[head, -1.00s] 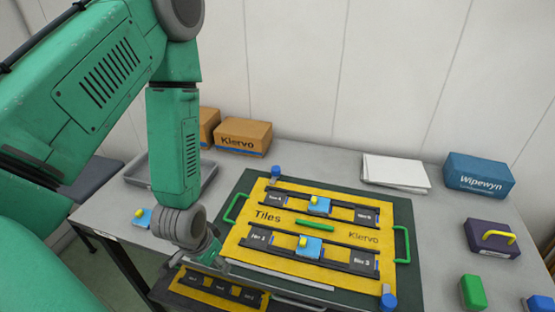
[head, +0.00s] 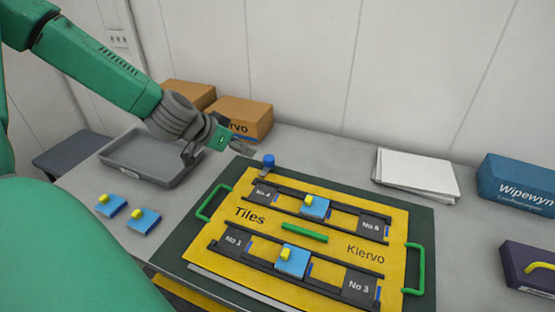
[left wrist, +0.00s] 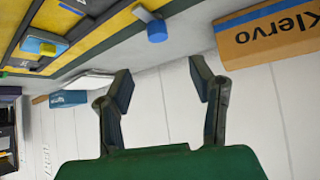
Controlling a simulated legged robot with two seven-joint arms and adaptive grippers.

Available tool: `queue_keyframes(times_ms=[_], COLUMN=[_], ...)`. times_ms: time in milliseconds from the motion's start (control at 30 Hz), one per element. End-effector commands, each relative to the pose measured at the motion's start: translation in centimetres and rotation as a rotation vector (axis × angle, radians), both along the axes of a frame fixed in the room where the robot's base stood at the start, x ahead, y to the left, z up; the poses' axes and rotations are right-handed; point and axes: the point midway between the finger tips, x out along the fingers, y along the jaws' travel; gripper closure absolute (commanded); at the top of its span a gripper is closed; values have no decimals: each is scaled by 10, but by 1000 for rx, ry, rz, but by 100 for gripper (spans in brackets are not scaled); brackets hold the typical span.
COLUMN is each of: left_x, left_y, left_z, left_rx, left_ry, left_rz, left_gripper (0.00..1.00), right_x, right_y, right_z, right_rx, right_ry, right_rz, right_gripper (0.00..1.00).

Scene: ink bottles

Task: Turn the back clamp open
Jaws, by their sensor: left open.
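The back clamp (head: 268,161) has a blue knob and stands at the back left corner of the yellow Tiles board (head: 330,235). In the left wrist view the clamp's blue knob (left wrist: 156,31) is at the upper middle, with a short grey bar reaching from it toward the yellow board's edge. My left gripper (head: 220,149) is open and empty, to the left of the clamp and above the table, apart from it. Its two fingers (left wrist: 162,82) are spread in the left wrist view, with the knob beyond them. My right gripper is not in view.
A Klervo carton (head: 240,118) stands close behind my left gripper. A grey tray (head: 150,160) lies to the left, with two blue tiles (head: 144,220) in front of it. White papers (head: 415,173) and a blue Wipewyn box (head: 515,185) are at the right.

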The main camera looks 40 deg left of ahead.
Motion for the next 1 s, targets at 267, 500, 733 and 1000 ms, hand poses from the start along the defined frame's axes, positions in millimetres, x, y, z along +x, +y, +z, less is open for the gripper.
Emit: queue_keyframes(times_ms=[267,500,733,1000], left_x=[22,49,74,94], left_y=[-4,-5,-6,-9], left_z=[-23,-52,-78,-95], left_rx=[1,2,1,2], left_ry=[4,4,3,1], left_rz=[1,-1,-1,-1], left_gripper=[50,50,50,50], right_x=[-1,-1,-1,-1], right_y=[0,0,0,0], right_z=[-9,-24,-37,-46], right_rx=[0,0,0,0], right_ry=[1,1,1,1], right_rz=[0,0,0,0], right_gripper=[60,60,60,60])
